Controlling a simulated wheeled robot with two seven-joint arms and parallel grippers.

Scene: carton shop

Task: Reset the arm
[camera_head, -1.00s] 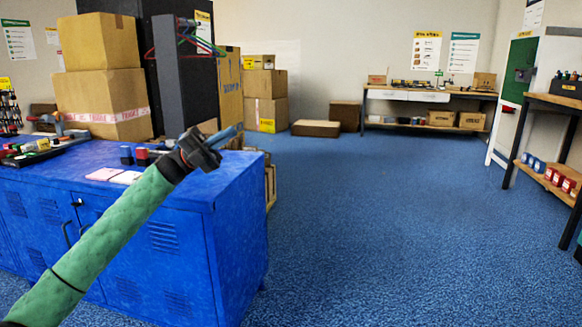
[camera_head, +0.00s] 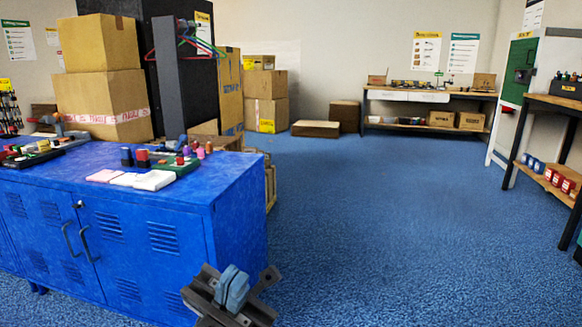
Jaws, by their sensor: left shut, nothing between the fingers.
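My left gripper (camera_head: 233,291) is at the bottom of the head view, in front of the right end of the blue cabinet (camera_head: 160,246) and below its top. Its light blue-grey fingers are together with nothing between them. The rest of the left arm is out of view below the picture. My right gripper and arm do not show.
The cabinet top holds a tray of small coloured pieces (camera_head: 178,162) and pale pads (camera_head: 154,180). Stacked cartons (camera_head: 101,95) stand behind. A workbench (camera_head: 428,94) is at the back and a shelf table (camera_head: 555,103) at the right. The blue floor (camera_head: 380,220) between is clear.

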